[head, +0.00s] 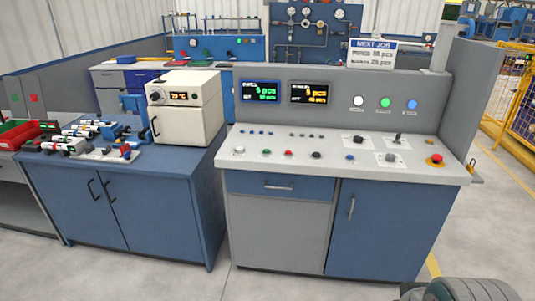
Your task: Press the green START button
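A grey control console (330,176) with a light sloping top stands right of centre. A small green button (266,153) sits in the front row on its top, between a white button (239,150) and a red button (288,153). A round green light or button (385,103) is on the upright back panel, between a white one and a blue one. Any START label is too small to read. A dark rounded part at the bottom right edge appears to be my arm, apart from the console. My gripper's fingers are not visible.
A red emergency-stop knob (436,160) on a yellow base, a joystick (397,138) and two lit screens (260,91) are on the console. A cream oven (186,107) and pipe parts stand on the blue cabinet (140,195) at left. The floor in front is clear.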

